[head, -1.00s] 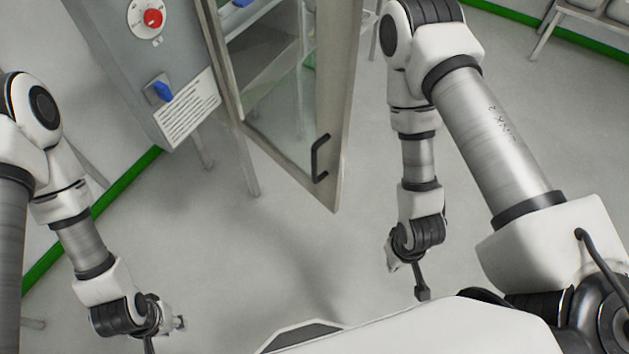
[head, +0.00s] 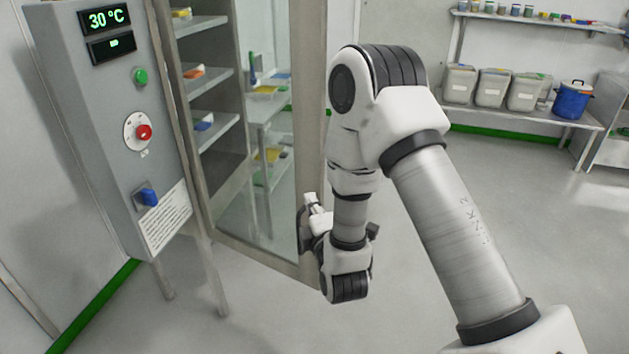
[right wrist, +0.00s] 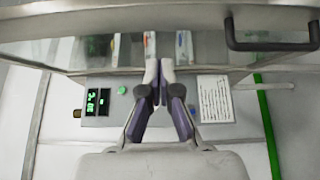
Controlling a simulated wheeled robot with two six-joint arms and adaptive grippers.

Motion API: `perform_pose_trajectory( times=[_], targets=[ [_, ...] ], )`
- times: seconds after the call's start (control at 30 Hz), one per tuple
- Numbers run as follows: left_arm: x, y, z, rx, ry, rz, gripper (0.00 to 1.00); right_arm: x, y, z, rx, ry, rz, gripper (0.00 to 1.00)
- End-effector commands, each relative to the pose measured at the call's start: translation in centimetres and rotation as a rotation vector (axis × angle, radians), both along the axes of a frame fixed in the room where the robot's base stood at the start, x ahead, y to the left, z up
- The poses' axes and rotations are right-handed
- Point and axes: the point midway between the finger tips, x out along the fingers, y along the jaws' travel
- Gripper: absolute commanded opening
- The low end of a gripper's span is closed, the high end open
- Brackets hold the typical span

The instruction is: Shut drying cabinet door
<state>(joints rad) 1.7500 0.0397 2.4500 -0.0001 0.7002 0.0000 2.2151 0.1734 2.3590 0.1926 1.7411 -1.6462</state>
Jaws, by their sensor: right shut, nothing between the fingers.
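The drying cabinet door (head: 309,100), a glass pane in a pale metal frame, stands open and swung out toward me in the head view. Its black handle (right wrist: 272,44) shows at the upper right of the right wrist view; in the head view my right arm hides it. My right gripper (head: 308,212) is beside the lower part of the door's free edge, and I cannot tell whether it touches the door. Its fingers (right wrist: 160,68) are shut together and empty, away from the handle. My left gripper is out of view.
The cabinet's grey control panel (head: 112,165) stands left of the opening. Cabinet shelves (head: 205,77) hold coloured items. Behind at right, a bench carries grey bins (head: 491,87) and a blue pot (head: 572,100). The floor (head: 540,220) at right is clear.

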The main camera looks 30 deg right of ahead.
Motion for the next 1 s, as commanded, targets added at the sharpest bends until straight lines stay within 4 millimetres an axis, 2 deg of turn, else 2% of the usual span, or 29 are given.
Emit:
perform_pose_trajectory(
  times=[0.03,0.23,0.3,0.5,1.0],
  targets=[
    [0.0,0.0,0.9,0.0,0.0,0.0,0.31,1.0,-0.4,0.6,0.002,-0.003,-0.002,0.0],
    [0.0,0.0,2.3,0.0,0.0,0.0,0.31,5.2,-1.8,0.5,0.001,-0.003,-0.001,0.0],
    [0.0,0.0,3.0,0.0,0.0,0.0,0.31,5.5,-3.3,0.5,0.006,0.001,-0.005,0.0],
    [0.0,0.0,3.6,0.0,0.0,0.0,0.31,6.5,-5.1,0.2,0.003,0.002,-0.001,0.0],
    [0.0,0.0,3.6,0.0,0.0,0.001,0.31,6.6,-5.6,0.1,0.004,0.001,0.01,0.0]
  ],
)
